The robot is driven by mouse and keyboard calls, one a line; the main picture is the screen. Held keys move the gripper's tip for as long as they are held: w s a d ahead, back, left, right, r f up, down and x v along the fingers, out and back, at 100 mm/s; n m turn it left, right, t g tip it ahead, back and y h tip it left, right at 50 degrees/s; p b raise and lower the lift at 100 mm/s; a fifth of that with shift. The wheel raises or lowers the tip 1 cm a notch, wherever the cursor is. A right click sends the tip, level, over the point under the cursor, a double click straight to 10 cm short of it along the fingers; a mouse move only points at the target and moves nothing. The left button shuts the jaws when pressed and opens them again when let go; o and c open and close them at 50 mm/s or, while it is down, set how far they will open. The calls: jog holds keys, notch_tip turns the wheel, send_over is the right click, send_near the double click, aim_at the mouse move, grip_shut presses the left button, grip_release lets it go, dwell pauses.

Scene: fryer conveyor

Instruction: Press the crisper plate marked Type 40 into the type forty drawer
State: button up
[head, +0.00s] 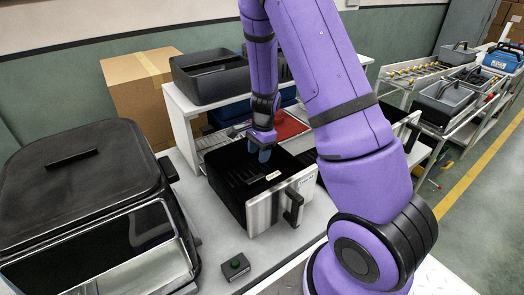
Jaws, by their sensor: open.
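A black drawer (226,197) with a steel front and black handle sits on the grey worktop in the middle of the head view. A small label on its front is too small to read. Inside it lies a dark, slotted plate (240,177), and a small pale tag shows near the front; its marking is unreadable. I cannot tell whether the plate is level or fully seated. My gripper (264,155) points down over the drawer's back right part, open. Its fingertips appear close to the plate, but contact cannot be told. My arm hides the area to the right.
A black fryer (75,175) stands at left. A small box with a green button (235,265) sits in front of the drawer. A shelf (205,105) with dark bins is behind. Another drawer (408,130) partly shows behind my arm. A conveyor (415,72) is at right.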

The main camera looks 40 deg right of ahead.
jog(key=s+a+r+n+t, duration=0.1)
jog(key=s+a+r+n, duration=0.15)
jog(key=r, duration=0.55)
jog(key=s+a+r+n+y, duration=0.1)
jog(key=s+a+r+n, duration=0.15)
jog(key=r, duration=0.45)
jog(key=s+a+r+n+t, duration=0.15)
jog(key=r+n, duration=0.25)
jog(key=r, duration=0.4)
jog(key=s+a+r+n+t+h, duration=0.1)
jog(key=s+r+n, duration=0.3)
jog(key=s, duration=0.5)
jog(key=s+a+r+n+t+h, duration=0.1)
jog(key=s+r+n, duration=0.3)
jog(key=s+r, duration=0.3)
jog(key=s, duration=0.3)
jog(key=shift+s+r+n+t+h, duration=0.15)
jog(key=shift+r+n+t+h, duration=0.15)
jog(key=shift+r+t+h, duration=0.1)
